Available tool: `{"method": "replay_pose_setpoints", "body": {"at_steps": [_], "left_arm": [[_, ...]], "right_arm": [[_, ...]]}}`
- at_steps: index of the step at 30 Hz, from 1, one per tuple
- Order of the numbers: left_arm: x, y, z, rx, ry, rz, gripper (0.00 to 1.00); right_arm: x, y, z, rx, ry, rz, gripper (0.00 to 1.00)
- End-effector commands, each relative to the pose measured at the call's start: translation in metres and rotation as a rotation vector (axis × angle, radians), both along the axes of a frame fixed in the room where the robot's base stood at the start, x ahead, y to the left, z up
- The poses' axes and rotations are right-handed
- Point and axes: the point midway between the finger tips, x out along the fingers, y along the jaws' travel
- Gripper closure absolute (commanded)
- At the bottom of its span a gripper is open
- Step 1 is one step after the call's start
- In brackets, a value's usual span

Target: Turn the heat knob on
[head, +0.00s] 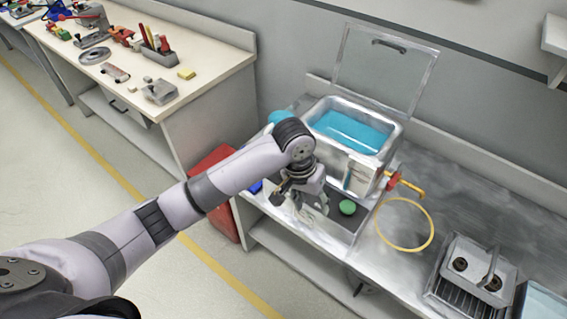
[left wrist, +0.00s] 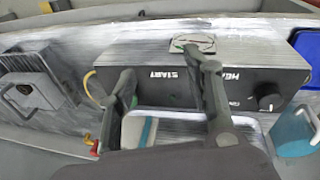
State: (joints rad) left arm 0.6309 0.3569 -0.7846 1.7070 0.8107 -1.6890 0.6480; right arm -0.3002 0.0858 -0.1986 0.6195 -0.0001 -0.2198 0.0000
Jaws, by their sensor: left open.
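In the left wrist view, a small black knob (left wrist: 268,103) sits on the dark front panel (left wrist: 165,85) of the tank unit, near upside-down white lettering. The word START is readable; the lettering closer to the knob is partly cut by a finger. My left gripper (left wrist: 158,68) is open and empty in front of this panel, with the knob to the right of both fingers. In the head view, my left gripper (head: 302,203) hangs at the front of the tank (head: 352,128), left of a green button (head: 347,207), and the knob is hidden. My right gripper is not in view.
The tank's clear lid (head: 385,70) stands raised. A yellow ring (head: 405,225) lies right of the tank near a red and yellow valve (head: 400,184). A metal fixture (head: 475,270) stands farther right. A workbench (head: 215,70) with tools is at the left.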

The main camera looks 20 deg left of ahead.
Motion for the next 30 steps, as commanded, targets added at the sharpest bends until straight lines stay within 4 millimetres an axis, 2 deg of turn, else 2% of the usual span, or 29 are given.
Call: {"method": "replay_pose_setpoints", "body": {"at_steps": [1, 6, 9, 12, 15, 20, 25, 30], "left_arm": [[0.015, 0.009, 0.017, 0.035, 0.006, 0.022, 0.54], [0.062, 0.048, 0.064, 0.135, 0.064, 0.187, 0.54], [0.083, 0.072, 0.094, 0.173, 0.087, 0.297, 0.54], [0.097, 0.090, 0.119, 0.194, 0.100, 0.387, 0.54], [0.105, 0.101, 0.135, 0.202, 0.108, 0.444, 0.54], [0.108, 0.106, 0.138, 0.206, 0.115, 0.474, 0.54], [0.107, 0.107, 0.113, 0.206, 0.118, 0.473, 0.54], [0.107, 0.106, 0.076, 0.206, 0.118, 0.473, 0.54]], "right_arm": [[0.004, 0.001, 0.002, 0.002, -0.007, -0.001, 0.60], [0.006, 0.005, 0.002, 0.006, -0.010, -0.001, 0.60], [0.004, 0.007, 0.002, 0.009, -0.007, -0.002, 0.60], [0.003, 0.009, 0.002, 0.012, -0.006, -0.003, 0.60], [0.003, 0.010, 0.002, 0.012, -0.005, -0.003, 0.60], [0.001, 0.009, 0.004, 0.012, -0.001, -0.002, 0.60], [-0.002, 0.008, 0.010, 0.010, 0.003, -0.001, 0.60], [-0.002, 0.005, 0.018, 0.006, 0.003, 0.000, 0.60]]}}
